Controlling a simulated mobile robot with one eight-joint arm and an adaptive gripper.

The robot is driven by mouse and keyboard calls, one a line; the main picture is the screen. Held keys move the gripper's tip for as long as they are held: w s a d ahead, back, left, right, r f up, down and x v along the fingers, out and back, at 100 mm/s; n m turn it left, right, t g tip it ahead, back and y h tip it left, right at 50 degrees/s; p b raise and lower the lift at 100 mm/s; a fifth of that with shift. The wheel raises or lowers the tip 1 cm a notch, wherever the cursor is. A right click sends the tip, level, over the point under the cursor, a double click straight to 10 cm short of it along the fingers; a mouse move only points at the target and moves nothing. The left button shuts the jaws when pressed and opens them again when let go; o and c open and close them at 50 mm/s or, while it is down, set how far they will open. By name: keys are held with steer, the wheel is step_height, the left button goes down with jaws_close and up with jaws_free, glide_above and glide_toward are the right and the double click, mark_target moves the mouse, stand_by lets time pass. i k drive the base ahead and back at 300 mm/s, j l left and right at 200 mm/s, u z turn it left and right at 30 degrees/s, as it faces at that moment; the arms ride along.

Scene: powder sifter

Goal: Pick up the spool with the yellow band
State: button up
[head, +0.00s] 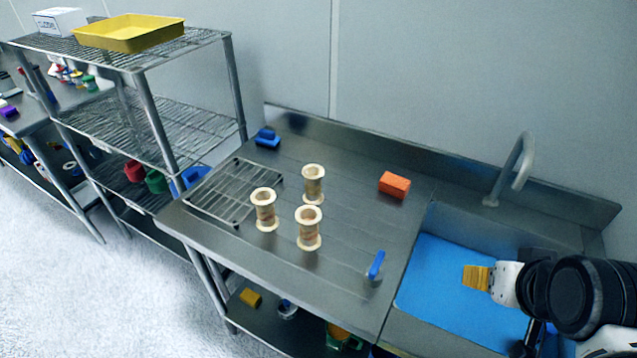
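Three pale wooden spools stand upright on the steel counter. One spool (264,209) is at the left, by the wire rack. A second spool (313,184) is further back. A third spool (309,228) is nearest the front. Their middles look tan to brown, and I cannot tell which one has a yellow band. My gripper (476,277) is at the right over the blue-bottomed sink, well apart from the spools. Its orange-yellow tip points left, and its opening cannot be made out.
A wire rack (232,192), a blue object (267,138), an orange block (394,185) and a blue-handled item (376,266) are on the counter (348,212). The faucet (513,170) rises behind the sink (455,290). Shelving (150,110) stands left. Counter between spools and sink is mostly clear.

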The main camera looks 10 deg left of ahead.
mark_target(313, 174)
steer(key=i+j, duration=0.1)
steer(key=j, duration=0.25)
steer(key=i+j+u, duration=0.15)
steer(key=j, duration=0.25)
steer(key=i+j, duration=0.1)
steer(key=j, duration=0.25)
steer(key=i+j+u, duration=0.1)
steer(key=j, duration=0.25)
